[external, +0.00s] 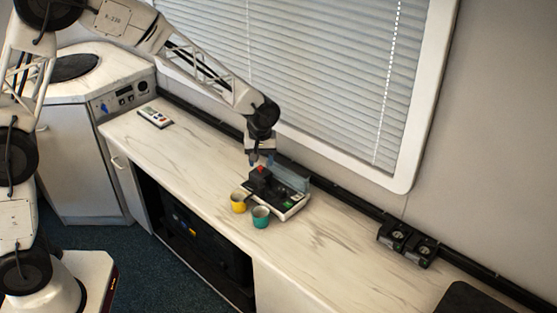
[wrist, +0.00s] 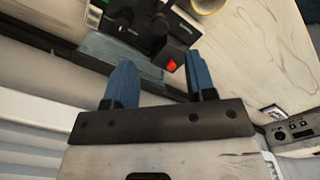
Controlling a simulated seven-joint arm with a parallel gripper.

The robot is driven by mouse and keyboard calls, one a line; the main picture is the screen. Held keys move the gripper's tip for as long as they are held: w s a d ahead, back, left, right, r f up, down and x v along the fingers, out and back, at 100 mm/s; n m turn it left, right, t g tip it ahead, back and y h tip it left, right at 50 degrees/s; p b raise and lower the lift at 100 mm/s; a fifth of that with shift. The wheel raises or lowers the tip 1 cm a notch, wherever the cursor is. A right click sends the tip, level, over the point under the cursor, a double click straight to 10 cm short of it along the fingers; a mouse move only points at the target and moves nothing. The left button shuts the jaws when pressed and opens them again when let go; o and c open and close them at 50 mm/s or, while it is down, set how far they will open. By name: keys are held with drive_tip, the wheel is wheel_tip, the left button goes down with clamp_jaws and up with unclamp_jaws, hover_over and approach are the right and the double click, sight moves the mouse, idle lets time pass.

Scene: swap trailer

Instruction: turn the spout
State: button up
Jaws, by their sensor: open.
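The black machine (external: 279,194) stands on the counter, with a red part on its top and a clear panel at its back. In the wrist view the machine (wrist: 140,25) is at the top, with the red part (wrist: 171,66) near the fingertips. I cannot make out the spout clearly. My gripper (external: 262,160) is open just above the machine, close to the red part. In the wrist view its blue fingers (wrist: 160,80) are apart with nothing held between them. A yellow cup (external: 238,203) and a teal cup (external: 261,217) stand in front of the machine.
A remote-like device (external: 155,117) lies at the far left of the counter (external: 190,143). A black double socket unit (external: 407,243) is at the right by the wall. A window with blinds (external: 320,70) is behind.

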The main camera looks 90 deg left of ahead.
sight(262, 181)
drive_tip(key=shift+f, duration=0.1)
drive_tip(key=shift+f, duration=3.8)
drive_tip(key=shift+c, duration=0.5)
clamp_jaws()
